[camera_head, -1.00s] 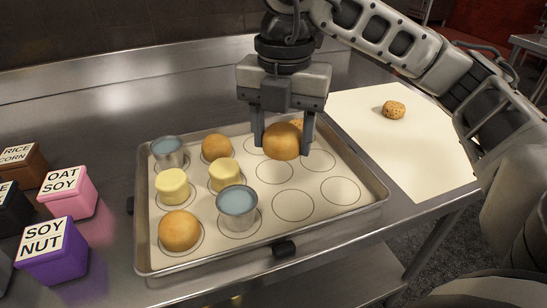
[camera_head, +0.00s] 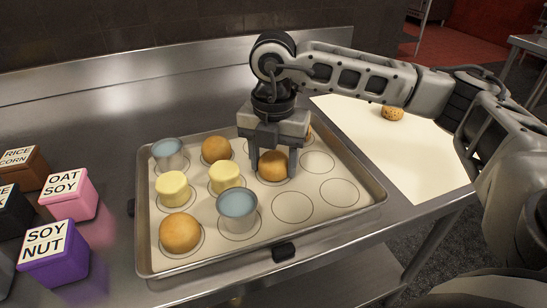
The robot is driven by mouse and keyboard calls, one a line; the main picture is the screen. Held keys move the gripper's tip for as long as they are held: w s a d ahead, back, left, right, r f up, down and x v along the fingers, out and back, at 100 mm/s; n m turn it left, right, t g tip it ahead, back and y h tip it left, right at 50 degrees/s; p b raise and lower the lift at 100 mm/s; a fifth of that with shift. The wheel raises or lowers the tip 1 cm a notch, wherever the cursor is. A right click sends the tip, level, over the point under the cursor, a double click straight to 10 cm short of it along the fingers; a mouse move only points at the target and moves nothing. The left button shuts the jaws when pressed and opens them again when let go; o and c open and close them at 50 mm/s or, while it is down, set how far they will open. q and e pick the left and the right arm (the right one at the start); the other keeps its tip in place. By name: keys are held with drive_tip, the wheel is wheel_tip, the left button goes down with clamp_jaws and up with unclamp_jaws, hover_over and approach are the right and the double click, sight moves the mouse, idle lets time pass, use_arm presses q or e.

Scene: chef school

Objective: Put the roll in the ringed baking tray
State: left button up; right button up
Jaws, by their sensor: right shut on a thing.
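The baking tray (camera_head: 373,203) lies on the steel counter, lined with paper printed with rings. My right gripper (camera_head: 273,168) is shut on a golden-brown roll (camera_head: 273,166), low over a ring in the tray's middle. I cannot tell whether the roll touches the paper. Another brown item (camera_head: 309,133) is mostly hidden behind my right gripper. My left gripper is not in view.
Empty rings (camera_head: 292,207) lie at the tray's right and front. A cream sheet (camera_head: 410,155) holds a speckled roll (camera_head: 392,113). At the left stand labelled boxes: pink OAT SOY (camera_head: 68,198), purple SOY NUT (camera_head: 53,258), brown RICE CORN (camera_head: 24,168) and a black one (camera_head: 10,212).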

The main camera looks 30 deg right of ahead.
sight(274, 156)
drive_tip(key=shift+f, duration=0.1)
drive_tip(key=shift+f, duration=0.15)
drive_tip(key=o, duration=1)
drive_tip(key=shift+c, duration=0.2)
wheel_tip(274, 156, up, 13)
drive_tip(key=shift+f, duration=0.2)
